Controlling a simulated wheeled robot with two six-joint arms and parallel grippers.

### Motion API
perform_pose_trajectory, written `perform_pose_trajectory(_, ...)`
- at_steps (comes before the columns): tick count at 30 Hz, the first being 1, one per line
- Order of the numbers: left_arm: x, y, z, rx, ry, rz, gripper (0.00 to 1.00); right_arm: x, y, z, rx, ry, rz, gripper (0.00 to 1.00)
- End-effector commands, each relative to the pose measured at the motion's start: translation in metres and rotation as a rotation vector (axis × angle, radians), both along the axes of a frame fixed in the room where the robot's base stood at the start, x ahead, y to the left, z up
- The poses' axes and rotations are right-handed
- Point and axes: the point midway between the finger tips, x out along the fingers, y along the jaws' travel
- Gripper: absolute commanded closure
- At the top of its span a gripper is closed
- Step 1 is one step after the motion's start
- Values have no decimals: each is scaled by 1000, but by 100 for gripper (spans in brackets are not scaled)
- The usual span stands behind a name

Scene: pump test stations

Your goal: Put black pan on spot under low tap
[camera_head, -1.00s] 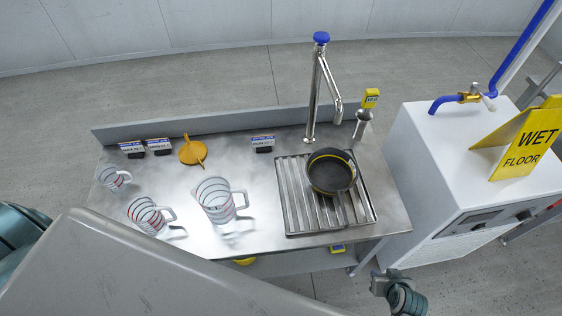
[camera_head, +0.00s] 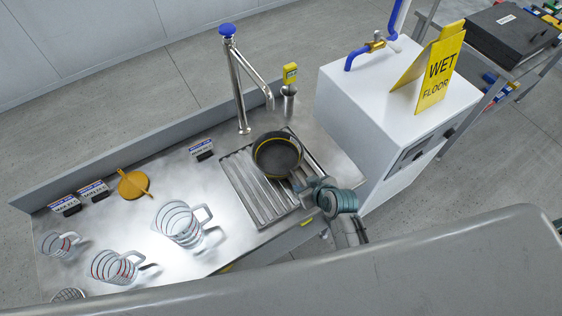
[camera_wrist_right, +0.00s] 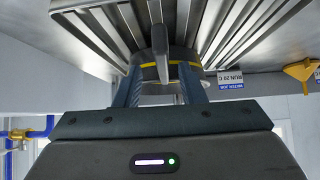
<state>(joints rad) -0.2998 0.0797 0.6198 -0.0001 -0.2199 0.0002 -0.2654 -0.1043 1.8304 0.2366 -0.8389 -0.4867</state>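The black pan (camera_head: 278,153) with a yellow band sits on the ribbed drain rack (camera_head: 243,180) of the steel counter. My right gripper (camera_head: 303,186) is at the pan's handle side. In the right wrist view, the fingers of my right gripper (camera_wrist_right: 161,75) are apart, one on each side of the handle of the pan (camera_wrist_right: 161,52), with gaps visible. The low tap (camera_head: 361,53), blue with a brass valve, is above the white cabinet (camera_head: 345,95). A marked spot under it cannot be made out. My left gripper is out of view.
A yellow wet floor sign (camera_head: 440,70) stands on the cabinet, close to the low tap. A tall tap (camera_head: 239,85) rises behind the rack. Several measuring jugs (camera_head: 180,222) and an orange funnel (camera_head: 133,184) are on the counter's left part. A dark case (camera_head: 512,32) is at the far right.

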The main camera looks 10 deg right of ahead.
Motion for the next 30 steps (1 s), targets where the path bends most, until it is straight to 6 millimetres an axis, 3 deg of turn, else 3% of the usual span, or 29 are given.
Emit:
perform_pose_trajectory(7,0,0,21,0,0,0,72,20,12,-13,0,2,1,64)
perform_pose_trajectory(13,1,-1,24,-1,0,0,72,32,16,-29,0,1,0,64)
perform_pose_trajectory(22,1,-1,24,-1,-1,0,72,34,16,-32,0,1,0,64)
perform_pose_trajectory(28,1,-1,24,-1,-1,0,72,34,16,-32,0,1,0,100)
perform_pose_trajectory(30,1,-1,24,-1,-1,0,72,34,16,-32,0,1,0,100)
